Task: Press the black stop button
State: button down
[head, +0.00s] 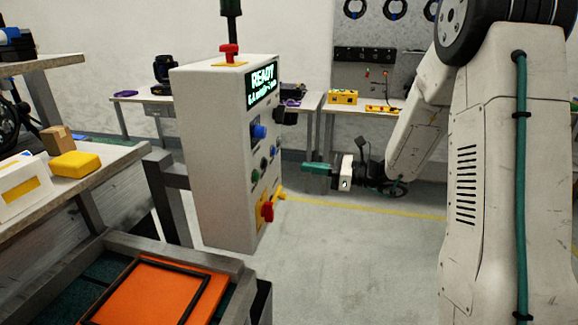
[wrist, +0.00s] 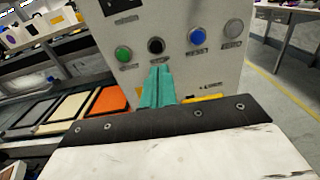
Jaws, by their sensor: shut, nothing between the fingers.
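The black button (wrist: 156,45) is on the front face of a pale control box, between a green button (wrist: 123,53) and a blue button (wrist: 197,35). In the head view the black button (head: 264,163) looks small and dark on the box's narrow-seen face. My gripper (wrist: 160,68) has its teal fingers together, empty, pointing at the panel just below the black button in the wrist view. In the head view my gripper (head: 304,168) is right of the control box (head: 215,150), apart from its face.
The box also carries a lit READY display (head: 262,82), a red top button (head: 229,51), a large blue knob (head: 259,131) and a red switch (head: 266,211) on yellow. A grey-white button (wrist: 233,27) sits at the row's right. Orange tray (head: 150,293) lies lower left; open floor lies right.

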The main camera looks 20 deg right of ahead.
jog(key=shift+v, duration=2.05)
jog(key=shift+f, duration=0.1)
jog(key=s+a+f+n+g+h, duration=0.15)
jog(key=s+a+n+g, duration=0.25)
jog(key=s+n+g, duration=0.4)
jog(key=s+a+n+g+h, duration=0.35)
jog(key=s+n, duration=0.25)
jog(key=s, duration=0.4)
jog(key=s+r+n+t+h, duration=0.1)
jog(key=s+r+n+h, duration=0.3)
jog(key=s, duration=0.3)
jog(key=s+r+n+t+h, duration=0.1)
jog(key=s+r+n+h, duration=0.2)
jog(key=s+n+h, duration=0.2)
jog(key=shift+s+r+n+h, duration=0.4)
jog(key=shift+s+n, duration=0.5)
jog(key=shift+n, duration=0.2)
jog(key=shift+t, duration=0.25)
